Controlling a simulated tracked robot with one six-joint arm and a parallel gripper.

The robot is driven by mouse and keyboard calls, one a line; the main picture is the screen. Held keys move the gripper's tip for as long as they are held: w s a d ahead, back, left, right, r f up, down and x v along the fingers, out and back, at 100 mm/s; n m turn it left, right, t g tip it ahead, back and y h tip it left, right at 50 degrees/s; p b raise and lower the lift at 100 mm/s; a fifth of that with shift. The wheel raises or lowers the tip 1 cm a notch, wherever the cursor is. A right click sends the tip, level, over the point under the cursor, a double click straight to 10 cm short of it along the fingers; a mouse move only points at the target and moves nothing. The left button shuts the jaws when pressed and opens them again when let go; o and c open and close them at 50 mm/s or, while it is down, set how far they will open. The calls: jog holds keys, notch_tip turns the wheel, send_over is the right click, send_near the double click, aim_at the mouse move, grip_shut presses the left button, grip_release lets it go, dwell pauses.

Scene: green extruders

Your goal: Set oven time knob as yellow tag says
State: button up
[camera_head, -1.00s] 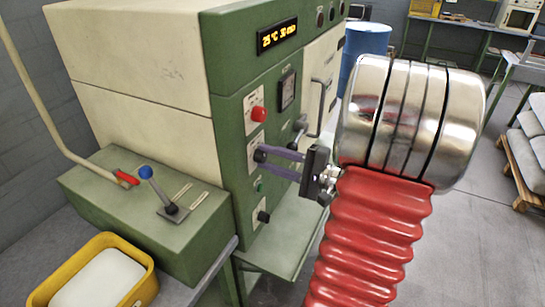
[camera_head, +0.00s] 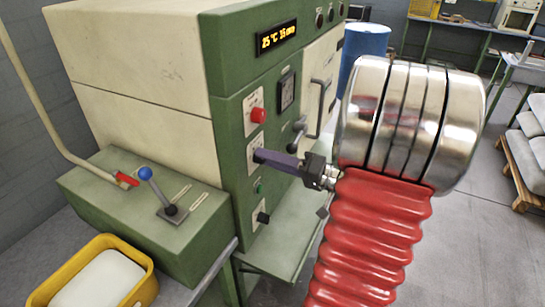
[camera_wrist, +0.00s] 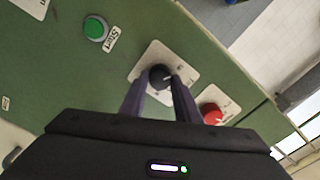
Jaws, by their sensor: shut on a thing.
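The oven (camera_head: 140,55) is a large cream and green cabinet. Its yellow-lit display (camera_head: 277,37) appears to read 25 °C and 35 min. A black knob (camera_wrist: 158,73) sits on a white dial plate (camera_head: 250,148) on the green front. My gripper (camera_head: 266,156) has its purple fingers shut on this knob, also seen in the wrist view (camera_wrist: 162,80). In the head view the fingers mostly hide the knob. They point left into the panel and line up one behind the other. I cannot make out a yellow tag in either view.
A red knob (camera_head: 258,115) is above the held knob. A green button (camera_head: 259,187) and another black knob (camera_head: 262,217) are below. A door handle (camera_head: 321,105) stands out at the right. A blue-tipped lever (camera_head: 155,185) and a yellow bin (camera_head: 148,288) are at lower left.

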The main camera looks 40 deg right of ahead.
jog(key=shift+f, duration=0.25)
jog(key=o, duration=1)
jog(key=shift+r, duration=0.1)
jog(key=v, duration=1.3)
jog(key=shift+s, duration=0.4)
